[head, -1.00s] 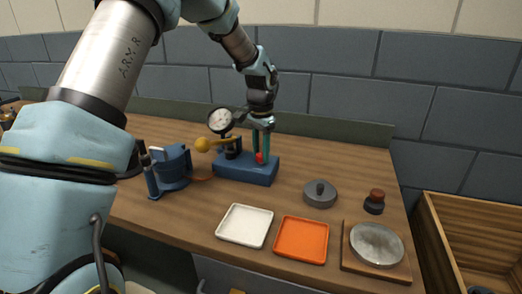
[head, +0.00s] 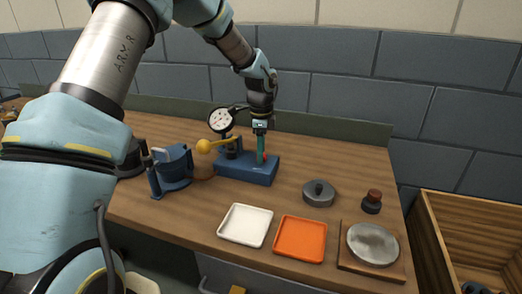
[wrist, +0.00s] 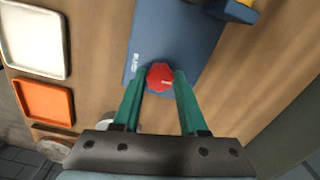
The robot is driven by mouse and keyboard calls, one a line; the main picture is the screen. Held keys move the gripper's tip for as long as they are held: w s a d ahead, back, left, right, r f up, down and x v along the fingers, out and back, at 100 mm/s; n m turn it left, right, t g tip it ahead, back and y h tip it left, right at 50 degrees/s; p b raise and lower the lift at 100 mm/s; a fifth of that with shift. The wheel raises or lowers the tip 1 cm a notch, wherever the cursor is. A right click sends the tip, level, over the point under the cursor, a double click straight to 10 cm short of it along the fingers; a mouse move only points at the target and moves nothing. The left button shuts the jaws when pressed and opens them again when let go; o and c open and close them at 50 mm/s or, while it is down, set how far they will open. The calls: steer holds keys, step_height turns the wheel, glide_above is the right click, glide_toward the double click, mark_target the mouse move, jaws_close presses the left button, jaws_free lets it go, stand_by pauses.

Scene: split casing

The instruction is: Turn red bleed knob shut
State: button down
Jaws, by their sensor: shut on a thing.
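The red bleed knob (wrist: 160,77) sits on the blue base block (wrist: 195,35) in the wrist view, with a small white mark on it. My gripper (wrist: 160,84) has its two green fingers on either side of the knob, shut on it. In the head view my gripper (head: 261,158) points straight down over the right part of the blue block (head: 240,177), and its fingers mostly hide the knob. A white-faced dial gauge (head: 221,120) and a yellow-ended lever (head: 205,146) stand on the left part of the block.
A blue clamp-like device (head: 171,170) stands left of the block. A wooden crate (head: 445,235) is at far right.

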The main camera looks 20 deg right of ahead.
steer(key=shift+m, duration=0.4)
steer(key=shift+c, duration=2.2)
jaws_free()
steer(key=shift+r, duration=0.1)
step_height(320, 180, up, 11)
steer(key=b, duration=0.2)
steer(key=shift+f+b, duration=0.2)
steer(key=shift+b, duration=0.15)
steer(key=shift+s, duration=0.1)
